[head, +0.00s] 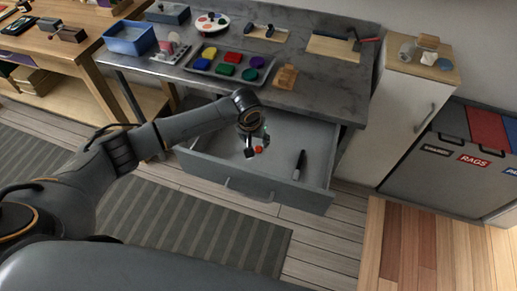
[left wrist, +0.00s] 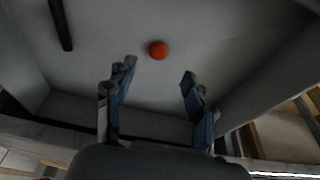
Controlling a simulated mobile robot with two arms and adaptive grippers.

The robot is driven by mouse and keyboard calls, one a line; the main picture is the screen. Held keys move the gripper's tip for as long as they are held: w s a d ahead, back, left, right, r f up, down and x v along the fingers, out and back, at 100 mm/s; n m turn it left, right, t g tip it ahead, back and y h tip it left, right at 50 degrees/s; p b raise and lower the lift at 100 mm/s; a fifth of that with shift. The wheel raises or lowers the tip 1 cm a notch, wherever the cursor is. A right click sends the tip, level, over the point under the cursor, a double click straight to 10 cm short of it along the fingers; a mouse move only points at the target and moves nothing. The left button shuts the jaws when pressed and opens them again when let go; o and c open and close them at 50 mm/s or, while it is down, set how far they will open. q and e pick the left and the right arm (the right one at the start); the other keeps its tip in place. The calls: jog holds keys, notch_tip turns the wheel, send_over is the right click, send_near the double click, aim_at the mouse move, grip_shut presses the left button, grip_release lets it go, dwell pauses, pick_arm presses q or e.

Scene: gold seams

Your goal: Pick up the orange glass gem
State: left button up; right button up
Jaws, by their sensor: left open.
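The orange glass gem (head: 259,149) lies on the floor of the open grey drawer (head: 225,175). In the left wrist view the gem (left wrist: 158,50) is a small round orange-red piece, ahead of the fingertips and between their lines. My left gripper (head: 254,146) reaches down into the drawer close to the gem. In the left wrist view its two fingers (left wrist: 158,73) are spread apart with nothing between them. In the head view the gripper body hides part of the drawer floor around the gem. My right gripper is in neither view.
A dark marker-like stick (head: 299,165) lies in the drawer, right of the gem. The drawer walls surround the gripper. The grey worktop (head: 335,85) stands above and behind, with a tray of coloured pieces (head: 205,71) and a wooden block (head: 286,77) near its front.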

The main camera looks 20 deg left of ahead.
aim_at(258, 148)
pick_arm(q)
jog(key=shift+w+f, duration=0.2)
jog(key=shift+f, duration=0.3)
jog(key=shift+w+f, duration=0.1)
jog(key=shift+f, duration=0.1)
jog(key=x, duration=0.4)
jog(key=shift+d+f, duration=0.1)
jog(key=shift+f, duration=0.1)
jog(key=shift+w+f, duration=0.1)
jog(key=shift+f, duration=0.25)
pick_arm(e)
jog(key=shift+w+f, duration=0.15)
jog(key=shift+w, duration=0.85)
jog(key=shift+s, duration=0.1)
pick_arm(q)
jog(key=c, duration=0.9)
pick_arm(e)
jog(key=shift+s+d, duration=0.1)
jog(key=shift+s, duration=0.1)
